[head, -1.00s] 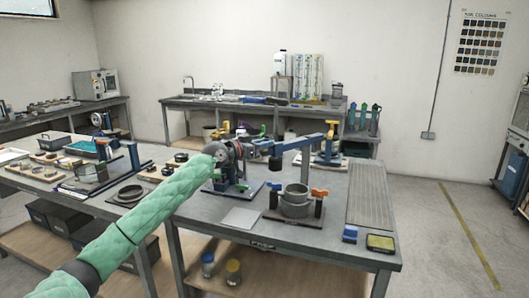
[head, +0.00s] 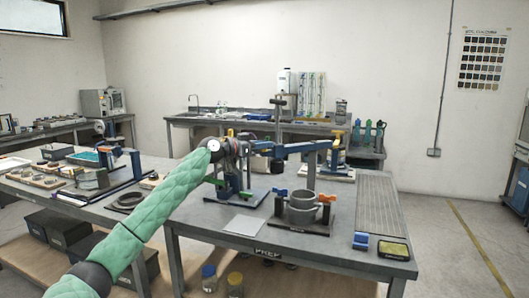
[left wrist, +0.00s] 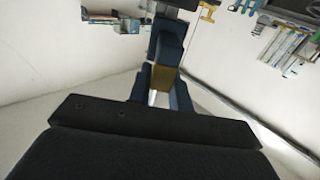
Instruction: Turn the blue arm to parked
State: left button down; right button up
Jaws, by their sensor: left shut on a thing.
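The blue arm (head: 295,148) lies about level above the prep table in the head view, its near end by my left gripper (head: 246,148). A dark upright piece with a wider top (head: 278,108) shows above it. My left gripper is shut on the near end of the blue arm; the exact contact is small and partly hidden in the head view. In the left wrist view the gripper's fingers (left wrist: 162,90) close around a yellow-brown piece (left wrist: 163,77), with the blue arm (left wrist: 168,45) running away beyond it. Any parked mark is too small to make out. My right gripper is not in view.
A sink bench (head: 180,118) stands behind.

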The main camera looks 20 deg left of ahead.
pick_arm(q)
jog(key=shift+w+a+f+m+g+h+b, duration=0.1)
jog(key=shift+w+a+m+g+h+b, duration=0.5)
jog(key=shift+b, duration=0.6)
jog(key=shift+w+a+m+g+h+b, duration=0.3)
jog(key=shift+w+a+g+b, duration=0.35)
jog(key=shift+b, duration=0.5)
jog(key=shift+w, duration=0.2)
jog(key=c, duration=1.3)
grip_release()
jog(key=shift+b+v, duration=0.4)
jog(key=shift+v, duration=3.45)
